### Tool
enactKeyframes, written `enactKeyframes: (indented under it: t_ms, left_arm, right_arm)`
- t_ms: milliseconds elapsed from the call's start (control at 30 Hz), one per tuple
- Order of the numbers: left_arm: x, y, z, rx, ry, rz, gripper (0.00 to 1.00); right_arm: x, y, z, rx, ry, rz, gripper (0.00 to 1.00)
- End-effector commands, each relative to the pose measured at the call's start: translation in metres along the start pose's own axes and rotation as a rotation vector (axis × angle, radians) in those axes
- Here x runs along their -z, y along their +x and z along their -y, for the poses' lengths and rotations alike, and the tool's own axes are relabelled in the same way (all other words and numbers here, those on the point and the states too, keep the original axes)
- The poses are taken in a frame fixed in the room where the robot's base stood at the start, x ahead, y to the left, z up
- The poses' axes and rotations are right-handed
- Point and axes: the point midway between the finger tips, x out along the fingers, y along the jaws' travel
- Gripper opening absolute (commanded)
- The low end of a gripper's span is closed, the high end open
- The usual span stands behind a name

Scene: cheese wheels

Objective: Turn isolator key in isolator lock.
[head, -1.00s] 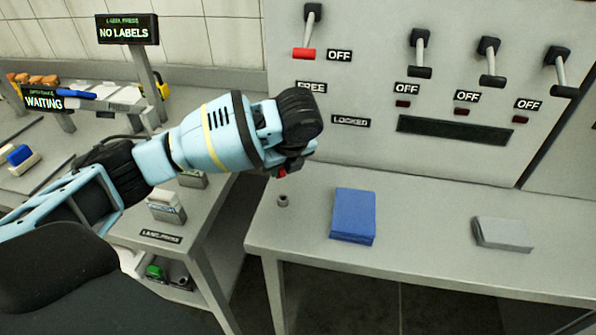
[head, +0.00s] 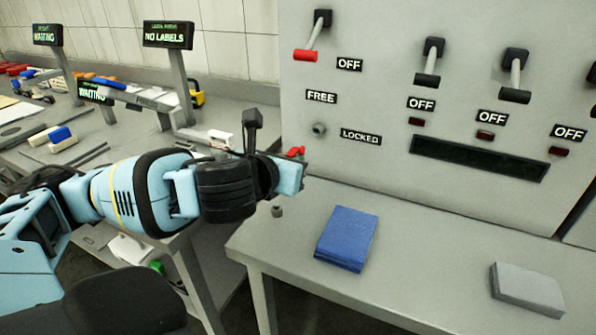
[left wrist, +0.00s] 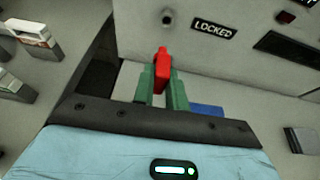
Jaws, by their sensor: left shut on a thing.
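The isolator key, a red piece (head: 295,152), is between the fingertips of my left gripper (head: 290,168). In the left wrist view the red key (left wrist: 161,70) stands up between the green fingers of my left gripper (left wrist: 161,88), which is shut on it. The isolator lock (head: 319,129) is a small round grey fitting on the panel, below the FREE label and left of the LOCKED label. It also shows in the left wrist view (left wrist: 167,18), beyond the key tip. The key is apart from the lock, lower and to its left in the head view. My right gripper is not in view.
The grey panel (head: 400,187) carries several levers marked OFF, one with a red handle (head: 305,55). Another worktop stands left.

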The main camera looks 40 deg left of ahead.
Motion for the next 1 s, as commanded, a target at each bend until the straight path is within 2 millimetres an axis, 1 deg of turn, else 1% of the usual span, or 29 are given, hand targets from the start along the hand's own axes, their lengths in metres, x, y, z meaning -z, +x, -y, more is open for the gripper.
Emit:
enactKeyframes:
  t_ms: [433, 567, 667, 1000]
  left_arm:
    - [-0.002, -0.003, 0.0, 0.009, 0.002, 0.012, 0.0]
    - [-0.003, -0.004, 0.0, 0.008, 0.002, 0.012, 0.0]
    - [-0.005, -0.005, -0.001, 0.008, 0.002, 0.013, 0.0]
    - [-0.014, 0.024, -0.001, 0.007, 0.001, 0.013, 0.0]
  right_arm:
    - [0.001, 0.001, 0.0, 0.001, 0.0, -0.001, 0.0]
    - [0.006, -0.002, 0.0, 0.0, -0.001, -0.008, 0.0]
    - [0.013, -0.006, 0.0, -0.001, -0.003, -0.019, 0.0]
    - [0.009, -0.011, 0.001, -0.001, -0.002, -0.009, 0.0]
